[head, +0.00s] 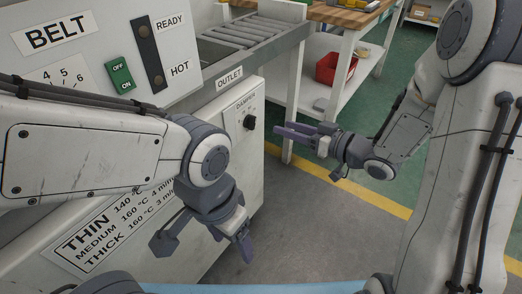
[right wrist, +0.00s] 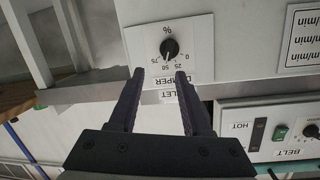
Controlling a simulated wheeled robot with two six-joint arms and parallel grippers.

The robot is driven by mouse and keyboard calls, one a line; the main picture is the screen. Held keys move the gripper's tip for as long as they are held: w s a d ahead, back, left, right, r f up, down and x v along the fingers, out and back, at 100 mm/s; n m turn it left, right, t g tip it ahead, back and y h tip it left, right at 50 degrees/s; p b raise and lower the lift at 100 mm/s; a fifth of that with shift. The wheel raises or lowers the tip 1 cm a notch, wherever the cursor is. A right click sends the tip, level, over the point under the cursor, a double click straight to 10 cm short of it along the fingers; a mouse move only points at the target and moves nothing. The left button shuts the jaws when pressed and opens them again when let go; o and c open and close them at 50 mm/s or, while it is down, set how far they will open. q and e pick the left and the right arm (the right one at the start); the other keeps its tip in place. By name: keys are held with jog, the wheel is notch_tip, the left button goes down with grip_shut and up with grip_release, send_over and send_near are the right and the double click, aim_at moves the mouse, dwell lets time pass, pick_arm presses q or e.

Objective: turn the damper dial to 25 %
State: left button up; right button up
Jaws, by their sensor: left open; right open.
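The damper dial (head: 249,122) is a round black knob on a white panel (head: 236,107) marked DAMPER, on the machine's right end. In the right wrist view, upside down, the dial (right wrist: 169,47) has a scale with 0, 25, 50 and 75. Its pale pointer mark seems to lie near 50, but it is too small to be sure. My right gripper (head: 283,130) is open and empty, a little right of the dial and apart from it. Its fingertips (right wrist: 160,73) point at the panel, with the dial beyond them. My left gripper (head: 205,243) is open and empty, low before the machine's front.
The belt machine carries a green OFF/ON switch (head: 120,74), a READY/HOT slot (head: 149,50) and a thickness chart (head: 115,222). A roller outlet (head: 245,40) sits above the dial. A white shelf with a red bin (head: 336,68) stands behind. The floor right of the dial is clear.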

aim_at(255, 122)
jog(key=w+a+y+b, duration=0.1)
jog(key=a+b, duration=0.1)
jog(key=w+a+f+b, duration=0.1)
jog(key=a, duration=0.1)
jog(key=w+a+f+y+b, duration=0.1)
jog(key=w+a+b, duration=0.1)
jog(key=shift+a+f+y+b, duration=0.25)
jog(key=shift+y+b, duration=0.05)
pick_arm(q)
notch_tip(255, 122, down, 8)
jog(key=shift+r, duration=0.2)
pick_arm(e)
jog(key=shift+w+a+r, duration=0.1)
jog(key=shift+w+a, duration=0.1)
jog(key=shift+a, duration=0.15)
jog(key=shift+c, duration=0.3)
grip_shut()
